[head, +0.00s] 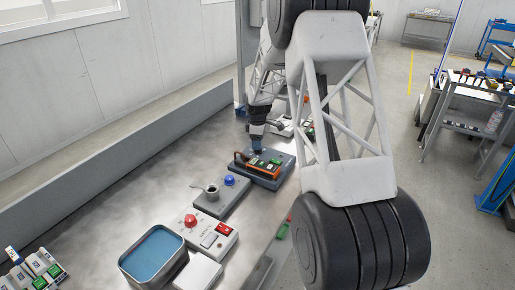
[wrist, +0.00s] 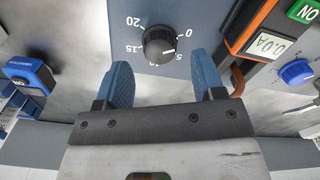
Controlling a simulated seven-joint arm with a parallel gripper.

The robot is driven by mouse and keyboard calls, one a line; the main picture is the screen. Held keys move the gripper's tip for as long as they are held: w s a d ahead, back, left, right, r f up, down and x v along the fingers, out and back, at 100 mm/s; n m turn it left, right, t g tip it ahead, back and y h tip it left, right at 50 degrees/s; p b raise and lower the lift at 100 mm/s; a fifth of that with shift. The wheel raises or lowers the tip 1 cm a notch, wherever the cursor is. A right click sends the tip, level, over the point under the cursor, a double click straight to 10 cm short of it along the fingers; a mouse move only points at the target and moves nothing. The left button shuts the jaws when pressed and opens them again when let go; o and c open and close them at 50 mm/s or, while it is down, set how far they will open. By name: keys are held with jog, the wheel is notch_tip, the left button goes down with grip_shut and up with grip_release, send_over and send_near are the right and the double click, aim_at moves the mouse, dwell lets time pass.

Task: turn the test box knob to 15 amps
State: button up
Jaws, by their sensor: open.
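The black test box knob (wrist: 160,45) sits on a blue-grey panel (wrist: 205,22) with a white printed scale; 0, 5, 15 and 20 are readable, and part of the scale is covered. A pale mark on the knob appears toward the 5 side, but is too small to read surely. My gripper (wrist: 165,80) is open, its two blue fingers apart, just below the knob in the wrist view and not visibly touching it. In the head view, my gripper (head: 257,148) is over a grey box (head: 283,175) on the bench.
An orange-edged unit (wrist: 252,25) with a green ON button (wrist: 305,11) stands close right of the knob. A red-knob box (head: 208,232) and blue bin (head: 154,255) stand nearer on the bench.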

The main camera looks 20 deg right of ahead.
jog(key=shift+f, duration=1.75)
jog(key=c, duration=0.9)
